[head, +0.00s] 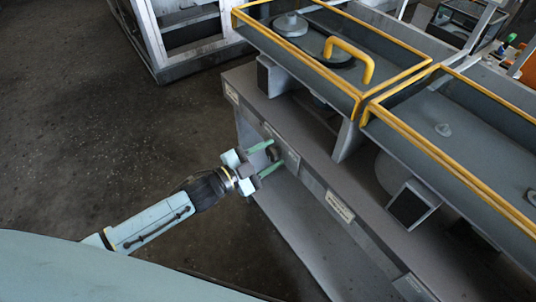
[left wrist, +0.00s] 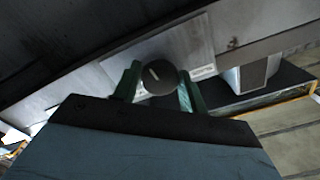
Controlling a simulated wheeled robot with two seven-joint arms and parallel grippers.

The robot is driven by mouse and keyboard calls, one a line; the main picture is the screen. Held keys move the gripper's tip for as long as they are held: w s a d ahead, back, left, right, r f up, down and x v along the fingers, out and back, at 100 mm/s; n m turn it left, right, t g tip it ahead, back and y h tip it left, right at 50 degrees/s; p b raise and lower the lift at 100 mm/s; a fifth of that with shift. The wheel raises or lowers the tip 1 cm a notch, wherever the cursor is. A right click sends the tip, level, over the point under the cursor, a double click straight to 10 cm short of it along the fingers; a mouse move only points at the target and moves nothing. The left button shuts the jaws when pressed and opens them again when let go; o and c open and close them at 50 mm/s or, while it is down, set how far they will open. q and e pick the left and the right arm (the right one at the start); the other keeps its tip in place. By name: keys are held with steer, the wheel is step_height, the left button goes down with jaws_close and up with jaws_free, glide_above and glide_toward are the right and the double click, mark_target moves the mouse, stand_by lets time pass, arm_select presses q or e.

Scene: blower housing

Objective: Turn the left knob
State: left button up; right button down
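The knob (left wrist: 159,77) is a dark round dial with a light pointer line, on a pale plate on the housing's front face. In the left wrist view it sits between the two green fingers of my left gripper (left wrist: 160,90). In the head view my left gripper (head: 267,162) is at the front face of the grey housing (head: 300,135), its fingers apart on either side of the dark knob (head: 273,154). I cannot tell whether the fingers touch the knob. My right gripper is not in view.
Yellow-railed trays (head: 410,145) top the housing, one with a yellow handle (head: 350,58). Pale labels (head: 340,207) run along the front face. A metal frame (head: 185,35) stands at the back left. The dark floor (head: 90,120) on the left is clear.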

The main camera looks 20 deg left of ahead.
arm_select(q)
steer(key=o, duration=0.3)
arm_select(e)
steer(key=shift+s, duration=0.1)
arm_select(q)
steer(key=p+v, duration=0.1)
steer(key=v, duration=1.2)
steer(key=shift+s+a, duration=0.15)
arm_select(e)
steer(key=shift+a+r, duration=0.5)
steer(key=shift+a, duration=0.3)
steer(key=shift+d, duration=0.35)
